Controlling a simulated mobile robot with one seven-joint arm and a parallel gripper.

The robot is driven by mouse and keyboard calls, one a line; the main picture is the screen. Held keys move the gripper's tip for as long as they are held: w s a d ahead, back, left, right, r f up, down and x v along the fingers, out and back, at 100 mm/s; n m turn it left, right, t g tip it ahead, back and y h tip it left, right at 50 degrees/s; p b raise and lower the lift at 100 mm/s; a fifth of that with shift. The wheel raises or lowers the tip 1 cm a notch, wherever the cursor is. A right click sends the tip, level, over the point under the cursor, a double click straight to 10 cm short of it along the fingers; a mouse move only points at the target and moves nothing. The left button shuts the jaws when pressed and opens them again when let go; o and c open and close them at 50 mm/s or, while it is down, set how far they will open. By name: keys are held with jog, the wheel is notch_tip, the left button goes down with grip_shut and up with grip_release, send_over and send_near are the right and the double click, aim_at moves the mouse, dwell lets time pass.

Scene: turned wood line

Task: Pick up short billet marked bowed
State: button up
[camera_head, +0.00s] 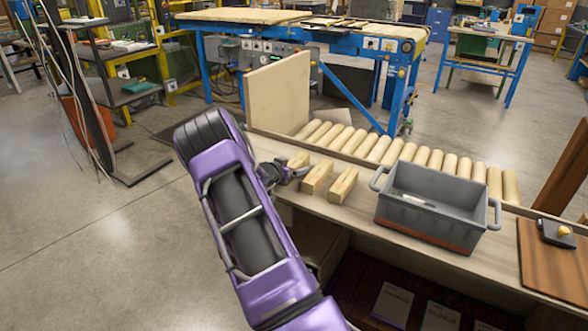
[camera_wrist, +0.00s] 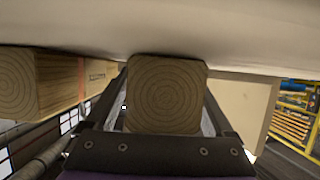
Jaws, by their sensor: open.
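Three short square wooden billets lie side by side on the bench: a left one (camera_head: 299,160), a middle one (camera_head: 317,177) and a right one (camera_head: 343,185). My gripper (camera_head: 287,172) is open at the near end of the left billet. In the wrist view, a billet's end grain (camera_wrist: 167,95) sits between my two fingers. Another billet (camera_wrist: 45,85) beside it carries a red band and a dark stamp on its side, too small to read. I cannot tell which billet is marked bowed.
A grey crate (camera_head: 434,206) with handles stands right of the billets, with a pale item inside. A row of round wooden rollers (camera_head: 375,148) runs behind them. An upright pale board (camera_head: 279,92) stands at the bench's left end. A brown board (camera_head: 553,261) lies far right.

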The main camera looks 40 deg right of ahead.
grip_shut()
dwell(0.3)
